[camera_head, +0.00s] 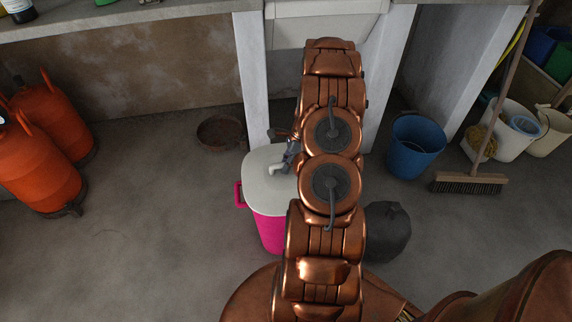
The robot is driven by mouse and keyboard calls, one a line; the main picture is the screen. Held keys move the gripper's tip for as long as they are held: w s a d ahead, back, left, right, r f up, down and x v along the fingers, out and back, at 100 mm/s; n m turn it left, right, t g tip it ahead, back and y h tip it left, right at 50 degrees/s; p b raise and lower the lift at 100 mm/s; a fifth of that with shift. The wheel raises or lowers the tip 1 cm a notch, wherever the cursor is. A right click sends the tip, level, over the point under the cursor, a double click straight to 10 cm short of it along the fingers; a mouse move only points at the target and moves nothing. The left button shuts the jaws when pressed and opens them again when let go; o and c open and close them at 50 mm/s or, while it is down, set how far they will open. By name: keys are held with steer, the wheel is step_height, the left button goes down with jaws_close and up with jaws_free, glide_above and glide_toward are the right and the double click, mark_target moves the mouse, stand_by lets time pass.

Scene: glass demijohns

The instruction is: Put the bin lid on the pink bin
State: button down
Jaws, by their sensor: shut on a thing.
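The pink bin (269,232) stands on the floor in the middle, with a pink handle at its left side. The pale grey bin lid (262,182) lies over the bin's top and covers its opening. I cannot tell whether it rests fully on the rim. My gripper (287,163) is at the lid's top, shut on the lid by its pale raised handle (278,169). My copper arm hides the right part of the lid and bin, and much of the gripper.
Orange gas bottles (45,150) stand at the left. A rusty pan (220,132) lies behind the bin near a pale pillar (253,80). A dark container (387,231) is close right. A blue bucket (416,146) and a broom (468,183) stand further right. The left-front floor is clear.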

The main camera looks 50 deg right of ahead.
steer(key=c, duration=1)
jaws_free()
steer(key=shift+o, duration=0.3)
steer(key=o, duration=0.3)
steer(key=shift+p+v, duration=1.8)
steer(key=shift+v, duration=1.75)
steer(key=v, duration=1.2)
